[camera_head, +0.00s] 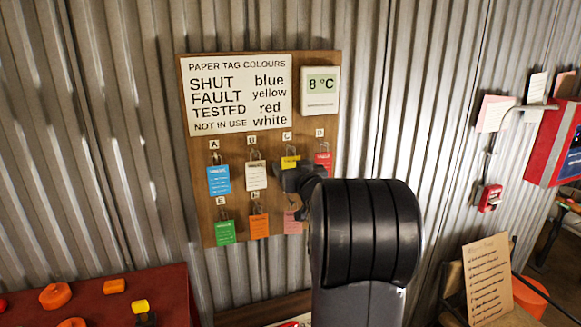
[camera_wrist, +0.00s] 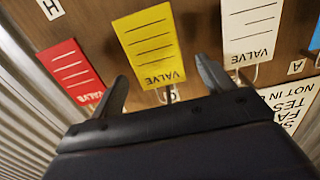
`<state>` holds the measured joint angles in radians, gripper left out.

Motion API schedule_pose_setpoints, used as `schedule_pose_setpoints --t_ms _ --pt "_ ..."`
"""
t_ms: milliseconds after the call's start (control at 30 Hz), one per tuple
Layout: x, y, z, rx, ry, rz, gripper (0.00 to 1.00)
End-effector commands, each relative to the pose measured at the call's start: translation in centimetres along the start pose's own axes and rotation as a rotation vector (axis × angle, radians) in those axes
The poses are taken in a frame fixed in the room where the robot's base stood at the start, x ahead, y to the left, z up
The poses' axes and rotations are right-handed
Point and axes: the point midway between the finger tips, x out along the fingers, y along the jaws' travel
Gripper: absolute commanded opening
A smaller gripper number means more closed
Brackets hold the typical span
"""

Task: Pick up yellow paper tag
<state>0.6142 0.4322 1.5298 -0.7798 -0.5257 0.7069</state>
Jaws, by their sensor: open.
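The yellow paper tag (camera_head: 289,162) hangs under the letter C on the brown board in the head view, with its lower part hidden behind my gripper (camera_head: 299,179). In the wrist view, which is turned upside down, the yellow tag (camera_wrist: 150,48) fills the upper middle, with ruled lines and the word VALVE. My gripper (camera_wrist: 162,70) is open there, with one finger on each side of the tag's VALVE end and nothing held. Whether the fingers touch the tag or board cannot be told.
A red tag (camera_wrist: 72,70) and a white tag (camera_wrist: 248,30) hang close on either side. Blue (camera_head: 219,180), green (camera_head: 225,232), orange (camera_head: 259,226) and pink (camera_head: 292,222) tags share the board (camera_head: 188,150). A colour sign (camera_head: 238,95) and thermometer (camera_head: 320,91) sit above.

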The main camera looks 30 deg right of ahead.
Motion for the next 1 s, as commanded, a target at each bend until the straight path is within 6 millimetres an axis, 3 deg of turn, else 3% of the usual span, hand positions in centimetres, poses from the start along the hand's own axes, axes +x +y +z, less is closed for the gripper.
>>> schedule_pose_setpoints --t_ms 100,367,900,1000 --pt "0.92 0.0 -0.07 0.001 0.0 0.0 0.76" --pt "1.11 0.01 0.02 0.001 0.0 0.001 0.76" --pt "1.09 0.01 0.01 0.001 0.0 0.001 0.33" --pt "1.09 0.0 0.0 0.001 0.0 0.001 0.29"
